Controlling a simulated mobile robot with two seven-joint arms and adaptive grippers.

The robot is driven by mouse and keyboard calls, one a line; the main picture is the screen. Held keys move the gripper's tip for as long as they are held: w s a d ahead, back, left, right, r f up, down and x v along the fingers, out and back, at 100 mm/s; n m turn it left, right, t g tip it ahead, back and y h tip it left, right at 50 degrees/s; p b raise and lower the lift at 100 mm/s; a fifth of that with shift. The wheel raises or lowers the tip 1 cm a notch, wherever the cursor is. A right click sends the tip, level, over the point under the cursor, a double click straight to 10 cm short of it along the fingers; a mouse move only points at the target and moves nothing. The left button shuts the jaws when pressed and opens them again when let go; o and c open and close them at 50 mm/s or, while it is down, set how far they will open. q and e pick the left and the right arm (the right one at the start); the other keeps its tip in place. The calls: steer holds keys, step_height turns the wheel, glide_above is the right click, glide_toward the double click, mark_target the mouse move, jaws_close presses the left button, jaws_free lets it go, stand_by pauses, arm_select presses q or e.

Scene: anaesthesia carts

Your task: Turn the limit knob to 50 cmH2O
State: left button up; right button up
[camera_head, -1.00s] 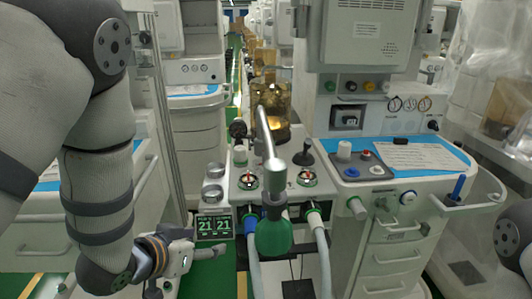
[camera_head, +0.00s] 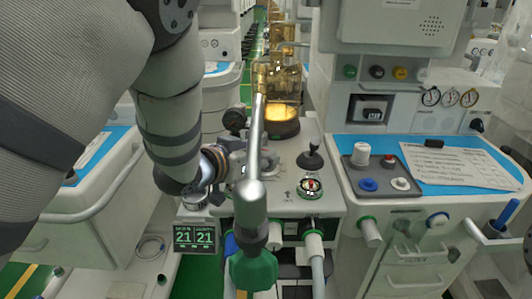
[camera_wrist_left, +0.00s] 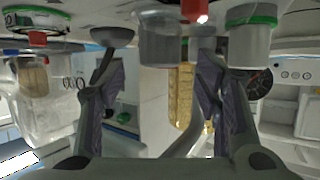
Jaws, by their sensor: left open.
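A black knob (camera_head: 310,157) with a narrow neck and dark round base stands on top of the middle cart. Its markings are not legible, so I cannot confirm it is the limit knob. My left gripper (camera_head: 238,164) is over the same cart top, left of this knob, partly hidden behind the metal pole. In the left wrist view, which looks inverted, the fingers (camera_wrist_left: 158,88) are open. A clear grey cylinder (camera_wrist_left: 162,38) shows at the top between them, with no visible grip on it. A dark stemmed part (camera_wrist_left: 112,37) is near the left finger. My right gripper is out of view.
The metal pole (camera_head: 255,140) with a green bag (camera_head: 254,270) rises in front of the cart. A round valve with a green ring (camera_head: 310,187) lies in front of the knob. A small display (camera_head: 195,236) reads 21 and 21. A blue-topped counter (camera_head: 345,143) is at right.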

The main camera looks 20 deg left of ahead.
arm_select(q)
steer(key=shift+x, duration=1.2)
steer(key=shift+w, duration=0.25)
steer(key=c, duration=1.2)
steer(key=shift+o, duration=0.2)
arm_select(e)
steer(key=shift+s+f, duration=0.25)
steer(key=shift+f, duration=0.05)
arm_select(q)
steer(key=shift+r+h, duration=0.1)
steer(key=shift+h, duration=0.2)
